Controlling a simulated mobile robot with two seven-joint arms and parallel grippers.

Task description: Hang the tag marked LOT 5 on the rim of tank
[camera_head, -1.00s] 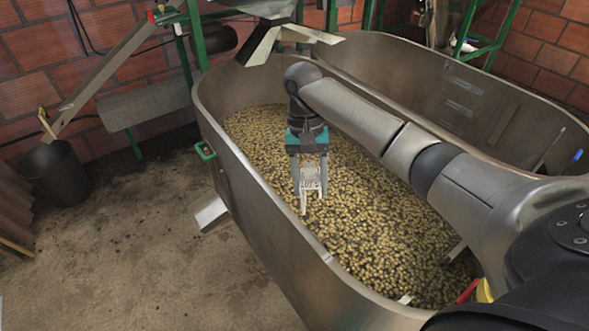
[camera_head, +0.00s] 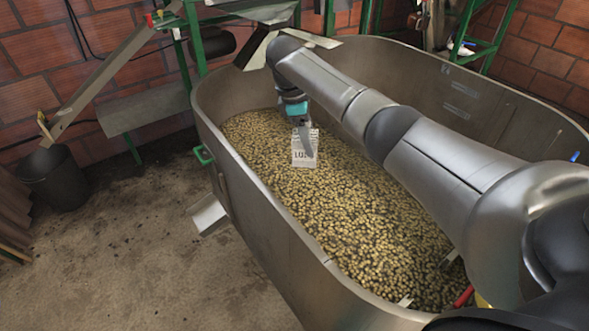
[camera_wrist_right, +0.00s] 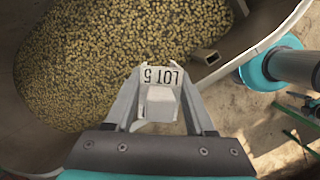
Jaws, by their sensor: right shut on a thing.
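In the right wrist view, the tag (camera_wrist_right: 160,77) reads LOT 5 upside down. It sits between the fingertips of the right gripper (camera_wrist_right: 160,98), which is shut on it. The metal tank (camera_head: 285,243) below holds many yellowish-brown beans or cherries. The gripper and tag are over this fill, inside the rim and apart from it in the head view. The tank's rim also shows in the wrist view (camera_wrist_right: 262,43). My left gripper is not in view.
A sheet-metal chute and green frame (camera_head: 197,45) stand at the tank's far end. A black bucket (camera_head: 55,178) stands at left. The floor (camera_head: 150,255) left of the tank is mostly clear.

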